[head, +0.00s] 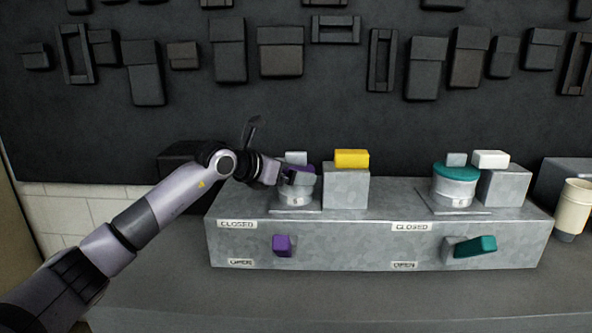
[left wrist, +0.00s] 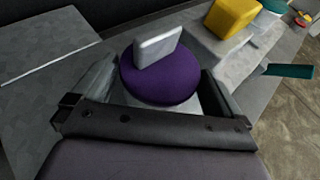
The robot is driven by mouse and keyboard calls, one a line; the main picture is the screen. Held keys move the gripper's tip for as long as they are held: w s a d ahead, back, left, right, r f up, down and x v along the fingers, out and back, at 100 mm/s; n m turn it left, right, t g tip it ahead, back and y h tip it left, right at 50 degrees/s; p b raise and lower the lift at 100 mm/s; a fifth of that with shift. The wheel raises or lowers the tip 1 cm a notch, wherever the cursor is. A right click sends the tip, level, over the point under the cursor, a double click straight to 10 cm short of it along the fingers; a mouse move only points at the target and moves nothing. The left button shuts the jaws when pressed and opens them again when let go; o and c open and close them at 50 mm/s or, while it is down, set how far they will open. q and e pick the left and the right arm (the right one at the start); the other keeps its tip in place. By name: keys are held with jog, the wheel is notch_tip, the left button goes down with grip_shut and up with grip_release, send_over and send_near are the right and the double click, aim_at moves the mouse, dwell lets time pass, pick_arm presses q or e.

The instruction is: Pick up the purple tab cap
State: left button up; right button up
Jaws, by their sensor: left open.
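The purple tab cap (left wrist: 158,82) is a round disc with a grey upright tab on top. It sits on a short metal cylinder (head: 297,196) on the left part of the grey metal bench unit. In the head view the cap (head: 301,177) is partly hidden by my left gripper (head: 284,175). My left gripper is open, and in the left wrist view its fingers stand on either side of the cap. I cannot tell whether they touch it. My right gripper is not in view.
A yellow block (head: 352,158) sits on a metal block right of the cap. Further right are a teal cap (head: 456,172) on a cylinder and a white block (head: 491,159). Purple (head: 282,246) and teal (head: 475,246) handles are on the front panel. A beige cup (head: 573,207) stands far right.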

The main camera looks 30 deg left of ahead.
pick_arm(q)
jog(key=shift+w, duration=0.1)
jog(key=c, duration=0.8)
jog(key=shift+o, duration=0.2)
jog(key=shift+r, duration=0.1)
